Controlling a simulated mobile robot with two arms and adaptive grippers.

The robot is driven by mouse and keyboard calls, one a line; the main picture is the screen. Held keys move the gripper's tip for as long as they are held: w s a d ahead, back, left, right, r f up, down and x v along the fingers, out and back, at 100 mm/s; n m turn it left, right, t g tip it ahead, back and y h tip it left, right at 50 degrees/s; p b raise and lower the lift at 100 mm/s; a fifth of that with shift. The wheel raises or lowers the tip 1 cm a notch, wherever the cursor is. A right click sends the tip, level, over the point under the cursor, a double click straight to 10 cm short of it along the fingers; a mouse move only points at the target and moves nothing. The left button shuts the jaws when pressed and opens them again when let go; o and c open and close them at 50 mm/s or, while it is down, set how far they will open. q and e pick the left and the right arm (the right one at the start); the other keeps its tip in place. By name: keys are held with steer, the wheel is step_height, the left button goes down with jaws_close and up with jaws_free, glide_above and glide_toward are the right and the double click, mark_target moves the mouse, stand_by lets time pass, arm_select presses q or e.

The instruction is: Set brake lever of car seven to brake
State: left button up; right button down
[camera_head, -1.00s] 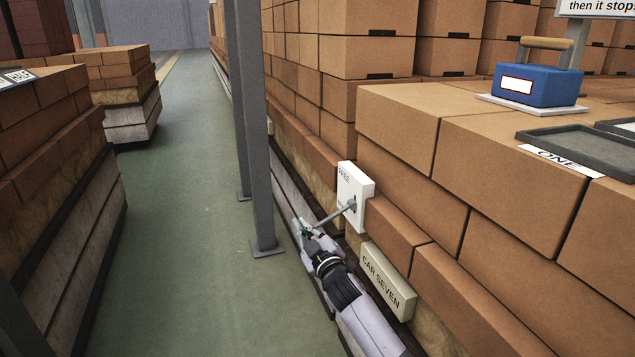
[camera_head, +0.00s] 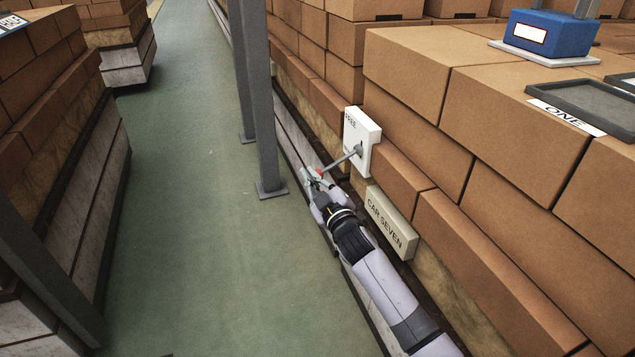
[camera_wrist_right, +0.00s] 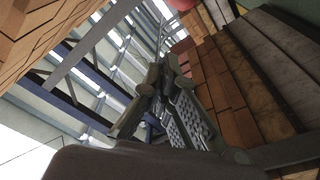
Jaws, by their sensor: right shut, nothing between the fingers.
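The cream sign CAR SEVEN (camera_head: 390,222) is just below the plate. My left gripper is not in view.
Stacked bricks (camera_head: 440,150) fill the car on the right. A blue box (camera_head: 550,32) and dark trays (camera_head: 590,100) sit on top. A grey post (camera_head: 262,110) stands left of the lever. The green aisle floor (camera_head: 190,230) is open; another brick-laden car (camera_head: 60,130) is on the left.

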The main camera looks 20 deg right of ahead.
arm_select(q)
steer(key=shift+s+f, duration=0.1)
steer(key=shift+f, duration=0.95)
arm_select(e)
steer(key=shift+s+d+f, duration=0.1)
steer(key=shift+s+f, duration=0.05)
steer(key=shift+s, duration=0.9)
steer(key=shift+s+d+f, duration=0.1)
steer(key=shift+s, duration=0.9)
